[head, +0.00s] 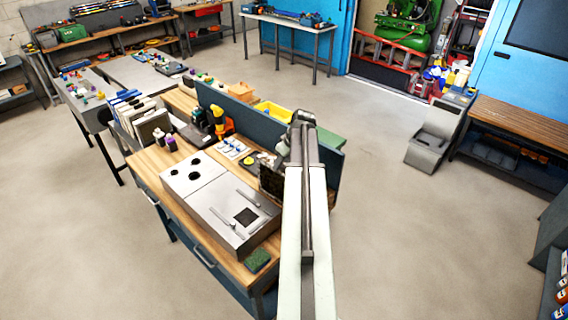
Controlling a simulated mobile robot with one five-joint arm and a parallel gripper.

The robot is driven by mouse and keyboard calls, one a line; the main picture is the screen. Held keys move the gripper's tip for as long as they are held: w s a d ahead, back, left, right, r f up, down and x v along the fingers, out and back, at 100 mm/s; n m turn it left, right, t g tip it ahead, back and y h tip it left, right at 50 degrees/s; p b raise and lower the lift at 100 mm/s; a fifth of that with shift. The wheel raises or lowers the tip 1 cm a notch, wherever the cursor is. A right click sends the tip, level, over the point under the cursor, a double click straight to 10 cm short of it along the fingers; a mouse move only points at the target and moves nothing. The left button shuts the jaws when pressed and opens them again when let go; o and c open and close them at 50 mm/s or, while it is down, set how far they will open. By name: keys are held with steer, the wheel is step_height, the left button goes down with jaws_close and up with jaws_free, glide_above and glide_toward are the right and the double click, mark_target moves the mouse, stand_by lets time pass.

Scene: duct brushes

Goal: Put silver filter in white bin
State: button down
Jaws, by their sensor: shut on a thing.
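My arm rises from the bottom centre over the right end of the workbench (216,272). My gripper (287,152) is at the arm's far end, small and dark, with its fingertips hard to make out. It is shut on what seems to be the silver filter (270,182), a dark-looking block at the left side of the arm, partly hidden by it. I cannot tell whether the block touches the bench. I cannot make out a clear white bin; a pale grey bin-like container (432,140) stands on the floor to the right.
A silver box with slots (225,205) and a green sponge (257,261) lie on the bench. A yellow and black tool (221,122), binders (135,112) and a yellow bin (273,112) stand farther back. A blue-grey divider (235,110) runs along the bench.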

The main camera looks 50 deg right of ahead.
steer(key=shift+f, duration=0.15)
steer(key=c, duration=0.8)
jaws_free()
steer(key=shift+c, duration=0.2)
steer(key=p+v, duration=0.6)
steer(key=v, duration=0.1)
steer(key=shift+r+p, duration=0.3)
steer(key=shift+p, duration=0.1)
steer(key=shift+s+r, duration=0.15)
steer(key=shift+r, duration=0.1)
steer(key=shift+f, duration=0.1)
steer(key=shift+a, duration=0.1)
